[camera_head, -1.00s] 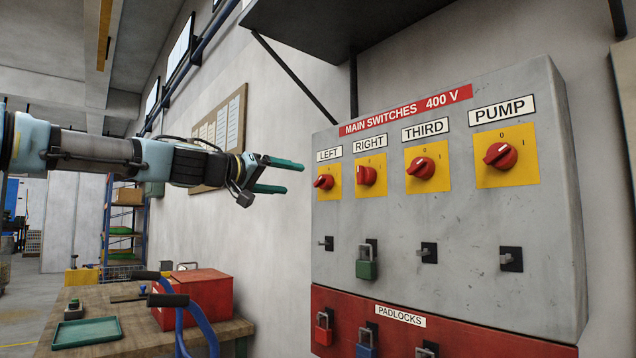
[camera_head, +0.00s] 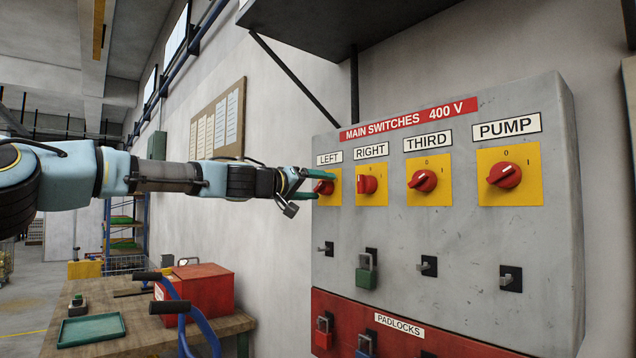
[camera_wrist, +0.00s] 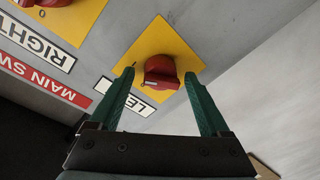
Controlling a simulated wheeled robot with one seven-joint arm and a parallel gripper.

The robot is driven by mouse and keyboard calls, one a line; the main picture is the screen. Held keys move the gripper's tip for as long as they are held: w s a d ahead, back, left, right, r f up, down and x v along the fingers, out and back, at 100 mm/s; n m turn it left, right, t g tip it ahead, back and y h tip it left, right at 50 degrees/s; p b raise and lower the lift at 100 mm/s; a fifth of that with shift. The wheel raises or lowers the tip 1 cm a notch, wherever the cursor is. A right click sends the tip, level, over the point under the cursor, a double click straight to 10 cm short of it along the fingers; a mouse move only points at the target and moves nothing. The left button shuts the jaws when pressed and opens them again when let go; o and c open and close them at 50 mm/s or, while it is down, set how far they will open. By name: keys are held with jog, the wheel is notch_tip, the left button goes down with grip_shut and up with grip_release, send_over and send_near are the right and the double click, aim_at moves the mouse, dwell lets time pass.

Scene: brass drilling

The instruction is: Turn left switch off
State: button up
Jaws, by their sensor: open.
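The left switch (camera_head: 324,187) is a red knob on a yellow plate under the LEFT label (camera_head: 329,158), on the grey main switch panel (camera_head: 440,245). My gripper (camera_head: 322,184) is at this switch, with its green fingers open. In the wrist view, the red knob (camera_wrist: 160,72) lies between the two spread fingertips of my gripper (camera_wrist: 157,84), with a gap visible on either side. Whether a finger touches the knob cannot be told. The fingers partly cover the knob and plate in the head view.
The right switch (camera_head: 367,184), third switch (camera_head: 423,181) and pump switch (camera_head: 505,175) stand in a row to the right. A green padlock (camera_head: 366,272) hangs below the right switch. A red padlock box (camera_head: 400,338) is lower. A workbench (camera_head: 140,340) carries a red toolbox (camera_head: 200,290).

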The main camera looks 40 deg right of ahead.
jog(key=shift+d, duration=0.1)
grip_shut()
dwell(0.7)
jog(key=shift+n, duration=0.3)
jog(key=n, duration=0.5)
jog(key=shift+r+y, duration=0.2)
jog(key=shift+y, duration=0.1)
jog(key=n+g+p, duration=0.1)
jog(key=n, duration=0.4)
jog(key=shift+r+n, duration=0.1)
jog(key=shift+n, duration=0.2)
jog(key=shift+w, duration=0.1)
